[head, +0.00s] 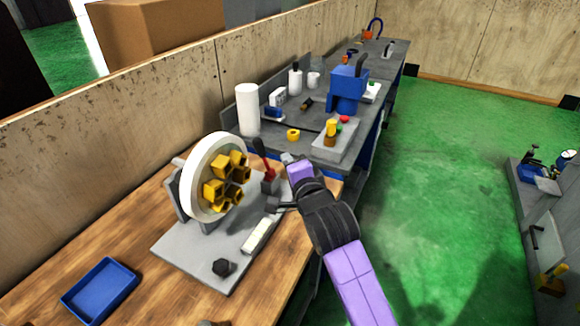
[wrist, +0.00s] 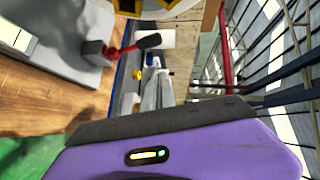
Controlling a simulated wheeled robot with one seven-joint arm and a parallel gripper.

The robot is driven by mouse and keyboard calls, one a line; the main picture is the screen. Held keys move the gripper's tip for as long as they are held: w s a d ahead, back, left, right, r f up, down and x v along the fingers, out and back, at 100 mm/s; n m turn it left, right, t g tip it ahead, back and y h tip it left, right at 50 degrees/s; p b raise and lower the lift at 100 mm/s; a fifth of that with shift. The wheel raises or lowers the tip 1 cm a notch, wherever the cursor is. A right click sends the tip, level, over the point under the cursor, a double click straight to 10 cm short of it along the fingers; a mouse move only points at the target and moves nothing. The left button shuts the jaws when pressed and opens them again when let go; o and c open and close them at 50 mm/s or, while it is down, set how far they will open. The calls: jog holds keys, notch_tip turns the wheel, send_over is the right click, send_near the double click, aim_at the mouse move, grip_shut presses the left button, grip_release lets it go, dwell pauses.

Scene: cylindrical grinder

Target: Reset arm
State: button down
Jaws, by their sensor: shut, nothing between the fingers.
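My arm, purple and black, reaches up from the lower right in the head view. My gripper (head: 289,158) is at its far end, beside the grinder fixture and above the table's right edge. In the wrist view my gripper (wrist: 153,85) shows grey fingers together, with nothing held. The fixture has a grey base plate (head: 186,248) and a white wheel (head: 197,190) with yellow blocks (head: 226,178). The lever also shows in the wrist view (wrist: 126,49).
A blue tray (head: 100,290) lies on the wooden table (head: 62,268). Green floor (head: 450,170) is clear to the right, before another bench (head: 535,200).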

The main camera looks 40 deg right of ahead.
jog(key=shift+s+a+r, duration=0.2)
jog(key=shift+s+a, duration=0.05)
jog(key=shift+s, duration=0.35)
jog(key=s+a+r+n+t, duration=0.3)
jog(key=s+a+r+n, duration=0.15)
jog(key=n, duration=0.45)
jog(key=s+a+f+n+g+y, duration=0.1)
jog(key=s+a+f+n, duration=0.3)
jog(key=s, duration=0.7)
jog(key=s+a+f+n+y, duration=0.3)
jog(key=s+a, duration=0.3)
jog(key=s, duration=0.5)
jog(key=s+a+f+n+g+y, duration=0.1)
jog(key=s+a+f+n+y, duration=0.2)
jog(key=s, duration=0.8)
notch_tip(320, 180, down, 2)
jog(key=shift+a+f+n+g, duration=0.1)
jog(key=shift+a+n+g, duration=0.2)
jog(key=shift+a+n, duration=0.7)
